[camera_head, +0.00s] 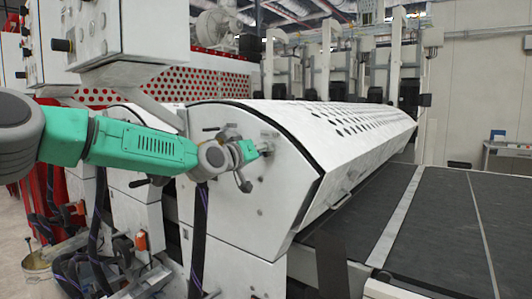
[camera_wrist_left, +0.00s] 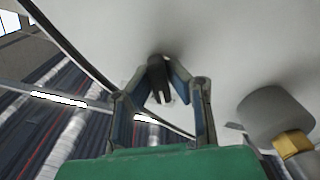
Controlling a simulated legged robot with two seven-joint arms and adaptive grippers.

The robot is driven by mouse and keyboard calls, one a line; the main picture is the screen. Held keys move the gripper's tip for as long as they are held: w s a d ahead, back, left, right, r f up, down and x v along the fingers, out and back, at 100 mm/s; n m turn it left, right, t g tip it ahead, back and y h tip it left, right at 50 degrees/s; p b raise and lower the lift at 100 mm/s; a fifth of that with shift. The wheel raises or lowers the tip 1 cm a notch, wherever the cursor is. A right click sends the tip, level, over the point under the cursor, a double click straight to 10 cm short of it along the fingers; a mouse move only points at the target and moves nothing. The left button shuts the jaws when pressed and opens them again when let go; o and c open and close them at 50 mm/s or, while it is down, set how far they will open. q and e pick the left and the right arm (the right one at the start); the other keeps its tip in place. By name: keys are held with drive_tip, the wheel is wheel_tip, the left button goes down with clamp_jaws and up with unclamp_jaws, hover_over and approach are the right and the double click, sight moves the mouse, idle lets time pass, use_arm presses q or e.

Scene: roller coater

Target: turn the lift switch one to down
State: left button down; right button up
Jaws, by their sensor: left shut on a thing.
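The lift switch is a small dark knob (camera_wrist_left: 157,72) on the white end panel of the roller coater (camera_head: 290,190). In the head view it is mostly hidden by my left gripper (camera_head: 258,150), which reaches the panel from the left. In the left wrist view, the two fingers of my left gripper (camera_wrist_left: 159,84) close in on the knob from both sides and are shut on it. The knob's dark slot faces the camera. Whether it points up or down I cannot tell. My right gripper is not in view.
A grey cylinder with a brass part (camera_wrist_left: 275,118) sticks out beside the gripper in the left wrist view. Black handles (camera_head: 141,182) project from the machine near my left arm. A dark conveyor belt (camera_head: 450,220) runs along the right, with open space above it.

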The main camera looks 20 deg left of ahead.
use_arm(q)
drive_tip(key=shift+w+a+r, duration=0.1)
drive_tip(key=shift+a+r, duration=0.1)
drive_tip(key=shift+r, duration=0.2)
drive_tip(key=c, duration=1.5)
unclamp_jaws()
drive_tip(key=shift+c, duration=0.2)
drive_tip(key=shift+a+f, duration=0.1)
drive_tip(key=shift+f, duration=0.2)
drive_tip(key=v, duration=1.2)
drive_tip(key=shift+f, duration=0.1)
